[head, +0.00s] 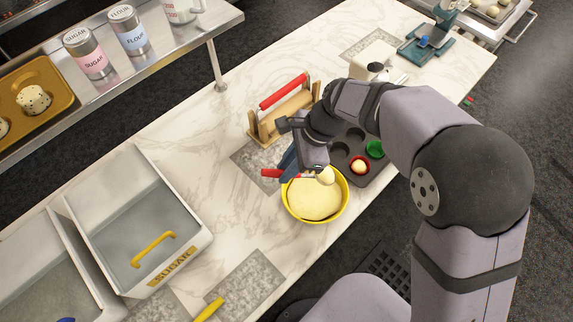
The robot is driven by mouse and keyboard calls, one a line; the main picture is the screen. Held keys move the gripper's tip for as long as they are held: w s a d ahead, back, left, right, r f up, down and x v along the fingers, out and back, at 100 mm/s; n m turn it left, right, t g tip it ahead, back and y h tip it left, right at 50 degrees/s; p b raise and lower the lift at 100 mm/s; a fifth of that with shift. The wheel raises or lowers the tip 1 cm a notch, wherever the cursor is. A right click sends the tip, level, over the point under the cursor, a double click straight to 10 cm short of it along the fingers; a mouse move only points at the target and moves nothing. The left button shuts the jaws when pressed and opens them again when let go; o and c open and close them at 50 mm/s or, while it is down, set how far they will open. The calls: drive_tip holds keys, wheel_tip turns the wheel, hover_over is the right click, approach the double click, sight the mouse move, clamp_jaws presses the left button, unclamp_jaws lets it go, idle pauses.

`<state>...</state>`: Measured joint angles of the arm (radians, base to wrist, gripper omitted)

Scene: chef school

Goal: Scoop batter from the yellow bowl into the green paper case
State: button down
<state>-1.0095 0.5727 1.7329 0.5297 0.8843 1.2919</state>
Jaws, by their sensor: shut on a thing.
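The yellow bowl (345,208) stands on the marble counter, full of pale batter (312,203). My gripper (289,166) is above the bowl's upper left rim, shut on the red handle (270,173) of a scoop. The scoop's head (325,175) is over the upper right part of the bowl and looks pale. I cannot tell how full it is or whether it touches the batter. The green paper case (375,148) sits in the dark muffin tin (369,181), right of the bowl. My arm hides part of the tin.
A red case (360,165) with pale batter sits in the tin beside the green one. A wooden rack (264,126) with a red-handled rolling pin (284,92) stands behind the bowl. A sugar bin (194,238) is at left. Counter between bin and bowl is clear.

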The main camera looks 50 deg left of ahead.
drive_tip(key=shift+r+t+h, duration=0.5)
drive_tip(key=shift+r+t, duration=0.2)
drive_tip(key=shift+r, duration=0.55)
drive_tip(key=shift+w, duration=0.15)
